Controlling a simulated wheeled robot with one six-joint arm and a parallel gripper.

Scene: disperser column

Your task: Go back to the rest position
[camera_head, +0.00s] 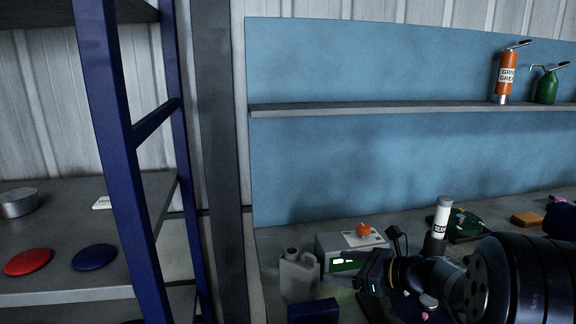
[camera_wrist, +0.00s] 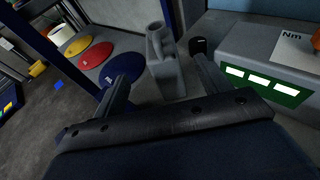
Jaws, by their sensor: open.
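My gripper (camera_wrist: 158,72) is open in the wrist view, with its two dark fingers apart. Nothing is held between them. A grey jug (camera_wrist: 164,66) with a round spout stands beyond and between the fingers, apart from them as far as I can tell. In the head view my arm reaches in from the lower right.
A box with a green panel (camera_wrist: 262,85) is close to the right finger. A blue rack post (camera_head: 125,160) stands left of the bench. A shelf (camera_head: 400,108) holds an orange grease can (camera_head: 505,78) and a green oil can (camera_head: 546,88). Red (camera_head: 27,262) and blue (camera_head: 94,257) discs lie on the rack.

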